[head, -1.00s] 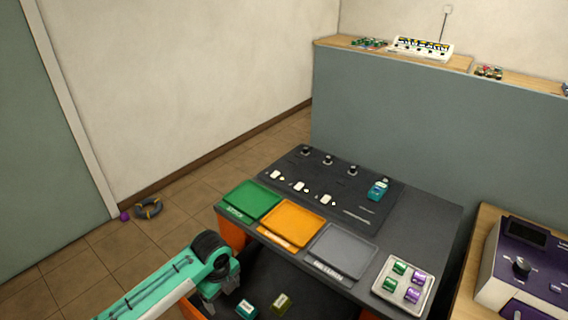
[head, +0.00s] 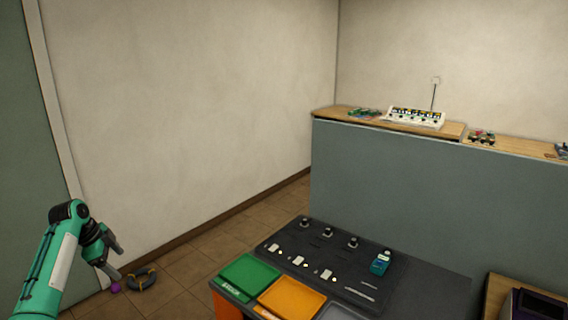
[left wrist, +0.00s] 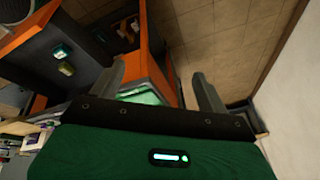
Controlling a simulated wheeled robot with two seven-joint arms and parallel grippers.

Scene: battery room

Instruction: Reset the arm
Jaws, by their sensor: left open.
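My left arm comes in from the left in the head view, green with a dark gripper (head: 117,259) raised over the floor, left of the workbench. The gripper is open, with nothing between its fingers. In the left wrist view its two grey fingers (left wrist: 160,88) stand wide apart, with floor and an orange bench side (left wrist: 160,50) beyond them. My right gripper is not in view.
The dark workbench (head: 425,285) carries a green tray (head: 250,272), an orange tray (head: 290,297) and a teal device (head: 381,262). A grey partition (head: 430,190) stands behind. A dark ring (head: 143,279) and a purple ball (head: 115,287) lie on the floor.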

